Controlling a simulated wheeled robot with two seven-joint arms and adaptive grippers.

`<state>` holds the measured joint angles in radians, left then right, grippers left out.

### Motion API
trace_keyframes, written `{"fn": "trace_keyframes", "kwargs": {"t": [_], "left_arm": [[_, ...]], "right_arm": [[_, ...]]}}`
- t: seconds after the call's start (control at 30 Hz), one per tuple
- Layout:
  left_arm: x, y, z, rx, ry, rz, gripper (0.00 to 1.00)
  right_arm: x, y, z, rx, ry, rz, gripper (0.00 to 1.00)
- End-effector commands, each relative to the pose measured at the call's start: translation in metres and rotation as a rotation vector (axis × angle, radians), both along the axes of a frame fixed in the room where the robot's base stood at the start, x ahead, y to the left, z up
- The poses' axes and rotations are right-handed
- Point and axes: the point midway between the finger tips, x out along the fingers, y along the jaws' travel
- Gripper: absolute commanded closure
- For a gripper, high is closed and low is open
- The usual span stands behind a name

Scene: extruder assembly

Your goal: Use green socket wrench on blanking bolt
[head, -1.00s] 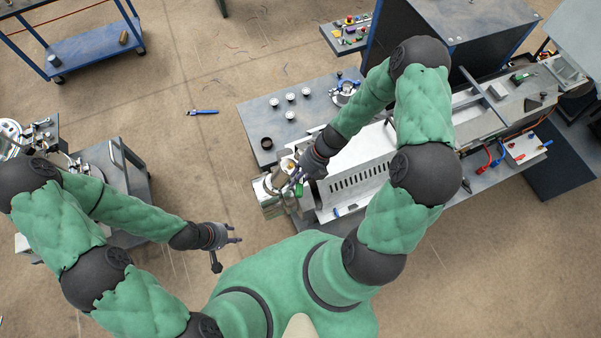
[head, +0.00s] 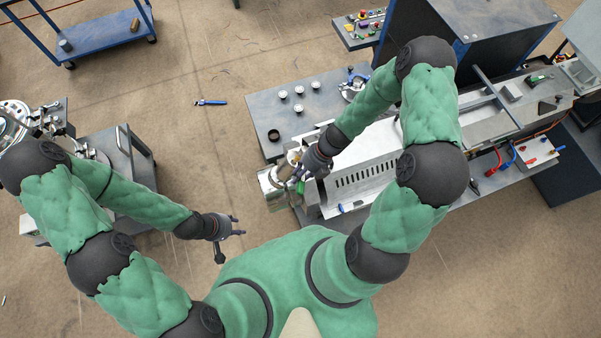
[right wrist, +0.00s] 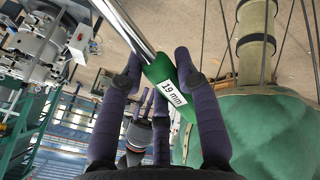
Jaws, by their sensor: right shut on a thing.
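The green socket wrench has a green handle (right wrist: 172,84) labelled "19 mm" and a shiny metal shaft (right wrist: 127,24) running to the upper left in the right wrist view. My right gripper (right wrist: 159,66) is shut on the green handle. In the head view my right gripper (head: 302,174) is at the metal end (head: 274,190) of the extruder. I cannot make out the blanking bolt or the wrench's socket end. My left gripper (head: 238,228) is open and empty over the floor, left of the extruder.
A grey table (head: 262,108) with several small white-topped parts and a black ring (head: 273,135) stands beyond the extruder (head: 372,165). A grey cart (head: 128,150) stands at the left. A blue tool (head: 210,102) lies on the floor. Floor between cart and extruder is mostly clear.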

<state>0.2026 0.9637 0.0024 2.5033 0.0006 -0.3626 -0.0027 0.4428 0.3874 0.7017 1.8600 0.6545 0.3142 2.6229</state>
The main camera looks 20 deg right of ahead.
Motion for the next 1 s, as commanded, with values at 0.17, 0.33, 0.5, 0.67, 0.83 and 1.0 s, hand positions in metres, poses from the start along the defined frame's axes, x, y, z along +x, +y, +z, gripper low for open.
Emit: {"fn": "trace_keyframes", "kwargs": {"t": [0.17,0.33,0.5,0.67,0.83,1.0], "left_arm": [[0.0,0.0,0.0003,0.0,0.0,0.0,0.6],[-0.0001,0.0,0.0002,0.0,0.0,0.0,0.6],[-0.0001,0.0,0.0013,0.0,0.0,0.0,0.6],[0.0,0.0,0.0051,0.0,0.0,0.0,0.6],[-0.0001,0.0,0.0081,0.0,0.0,0.0,0.6],[0.0,0.0001,0.0076,0.0,0.0,0.0,0.6]], "right_arm": [[-0.0001,0.0,-0.0001,0.0,0.0,0.0,1.0],[-0.0001,0.0001,-0.0002,0.0,0.0,0.0,1.0],[-0.0001,0.0002,0.0002,0.001,0.001,0.0,1.0],[0.0002,0.0002,0.0007,0.001,0.001,0.0,1.0],[0.0006,0.0002,0.0005,0.001,0.001,0.0,1.0],[0.0008,0.0001,-0.0002,0.001,0.001,0.0,1.0]]}}
